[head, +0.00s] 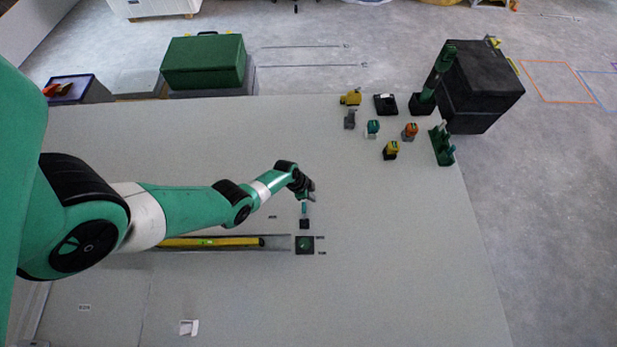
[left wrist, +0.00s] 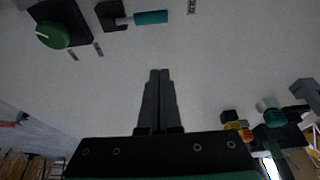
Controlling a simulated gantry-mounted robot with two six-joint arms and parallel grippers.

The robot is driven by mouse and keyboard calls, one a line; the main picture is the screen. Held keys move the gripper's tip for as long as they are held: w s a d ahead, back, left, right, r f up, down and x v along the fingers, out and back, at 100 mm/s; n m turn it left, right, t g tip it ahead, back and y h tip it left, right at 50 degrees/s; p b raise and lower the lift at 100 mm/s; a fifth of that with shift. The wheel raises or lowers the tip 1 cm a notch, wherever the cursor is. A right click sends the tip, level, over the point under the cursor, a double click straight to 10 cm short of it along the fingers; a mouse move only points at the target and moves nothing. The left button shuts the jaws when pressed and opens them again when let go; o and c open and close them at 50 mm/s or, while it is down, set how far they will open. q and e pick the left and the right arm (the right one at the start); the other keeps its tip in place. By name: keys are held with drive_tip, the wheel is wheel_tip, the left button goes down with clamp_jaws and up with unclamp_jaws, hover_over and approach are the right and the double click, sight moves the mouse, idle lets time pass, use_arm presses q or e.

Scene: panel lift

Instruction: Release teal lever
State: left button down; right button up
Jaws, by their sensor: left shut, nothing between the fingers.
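The teal lever (head: 305,210) stands out from a small black base (head: 304,224) on the pale panel. In the left wrist view the teal lever (left wrist: 150,17) lies near the top edge, with its black base (left wrist: 110,15) to its left. My left gripper (head: 311,194) is just beyond the lever in the head view. In the left wrist view my left gripper (left wrist: 159,72) has its fingers together with nothing between them, and a gap of bare panel shows between the tips and the lever. My right gripper is not in view.
A green knob on a black plate (head: 305,245) sits just below the lever. A yellow level (head: 210,242) lies in a slot to its left. Several small coloured blocks, a black box (head: 482,85) and a green case (head: 203,62) are farther back. The panel's right part is clear.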

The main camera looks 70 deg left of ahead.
sight(304, 211)
use_arm(q)
drive_tip(key=b+x, duration=0.5)
drive_tip(key=x, duration=0.2)
drive_tip(key=shift+s, duration=0.15)
drive_tip(key=s, duration=0.1)
drive_tip(key=s+a+p, duration=0.1)
drive_tip(key=s, duration=0.1)
drive_tip(key=shift+s+a+f, duration=0.1)
drive_tip(key=shift+s, duration=0.3)
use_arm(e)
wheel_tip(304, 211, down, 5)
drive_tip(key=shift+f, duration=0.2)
use_arm(q)
drive_tip(key=shift+w, duration=0.1)
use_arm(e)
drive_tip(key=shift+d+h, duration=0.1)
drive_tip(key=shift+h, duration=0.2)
